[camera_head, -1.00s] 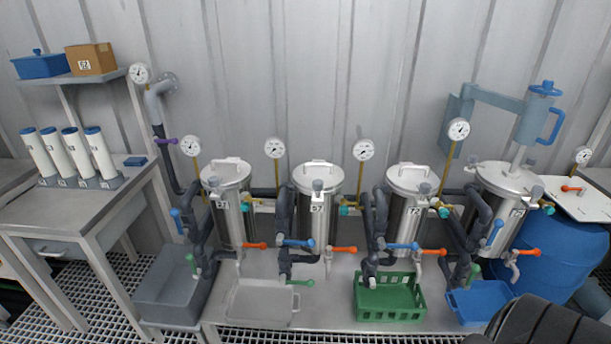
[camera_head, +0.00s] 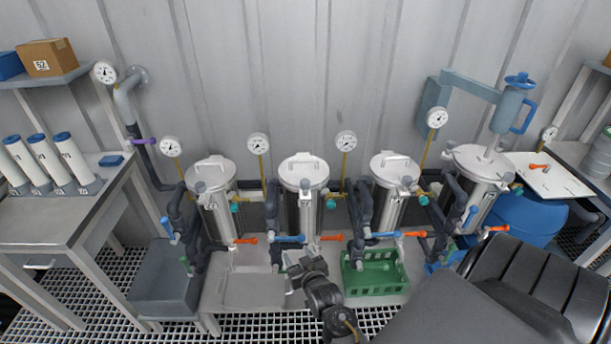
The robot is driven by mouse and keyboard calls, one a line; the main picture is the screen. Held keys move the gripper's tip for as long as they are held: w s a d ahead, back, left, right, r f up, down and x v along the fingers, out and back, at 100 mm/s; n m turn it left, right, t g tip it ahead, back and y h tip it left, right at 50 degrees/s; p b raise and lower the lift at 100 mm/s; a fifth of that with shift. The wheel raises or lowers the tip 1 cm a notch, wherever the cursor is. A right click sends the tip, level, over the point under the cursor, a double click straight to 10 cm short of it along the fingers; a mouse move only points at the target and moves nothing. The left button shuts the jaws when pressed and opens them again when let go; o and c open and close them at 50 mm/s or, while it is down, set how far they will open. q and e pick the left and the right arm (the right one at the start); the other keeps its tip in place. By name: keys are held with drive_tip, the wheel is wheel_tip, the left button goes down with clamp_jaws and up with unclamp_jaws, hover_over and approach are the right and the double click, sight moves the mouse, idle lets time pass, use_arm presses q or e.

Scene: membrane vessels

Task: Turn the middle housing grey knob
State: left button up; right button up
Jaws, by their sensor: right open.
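Several steel housings stand in a row on the grey bench, each with a small grey knob at the upper front. The two central housings are the second from the left (camera_head: 304,168), with its grey knob (camera_head: 306,184), and the third (camera_head: 388,164), with its grey knob (camera_head: 405,181). I cannot tell which counts as the middle one. My right gripper (camera_head: 301,265) is open, low in front of the second housing, below its blue and orange valve handles and well apart from the knobs. It hides part of the bench front. My left gripper is not in view.
Blue handles (camera_head: 289,239) and orange handles (camera_head: 332,238) stick out in front of the housings. A green crate (camera_head: 374,281) stands right of my gripper, and a grey tray (camera_head: 252,287) lies left of it. Pressure gauges (camera_head: 346,141) rise behind. A side table (camera_head: 60,215) is at left.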

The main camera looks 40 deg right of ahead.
sight(307, 186)
drive_tip(key=d+r+m+t+h+p, duration=0.1)
drive_tip(key=d+r+h, duration=0.15)
drive_tip(key=r, duration=0.65)
drive_tip(key=d+r+m+t+h+p, duration=0.1)
drive_tip(key=d+r, duration=0.3)
drive_tip(key=r, duration=0.5)
drive_tip(key=p+x, duration=0.2)
drive_tip(key=x, duration=0.7)
drive_tip(key=shift+w+a+f, duration=0.1)
drive_tip(key=shift+w+f, duration=0.05)
drive_tip(key=shift+w+f+p, duration=0.1)
drive_tip(key=shift+w+p, duration=0.2)
drive_tip(key=shift+w, duration=0.15)
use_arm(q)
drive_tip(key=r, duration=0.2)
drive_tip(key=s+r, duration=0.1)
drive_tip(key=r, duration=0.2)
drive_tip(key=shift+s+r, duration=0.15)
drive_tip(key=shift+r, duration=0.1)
use_arm(e)
drive_tip(key=shift+d, duration=0.25)
drive_tip(key=c, duration=1)
drive_tip(key=shift+o, duration=0.2)
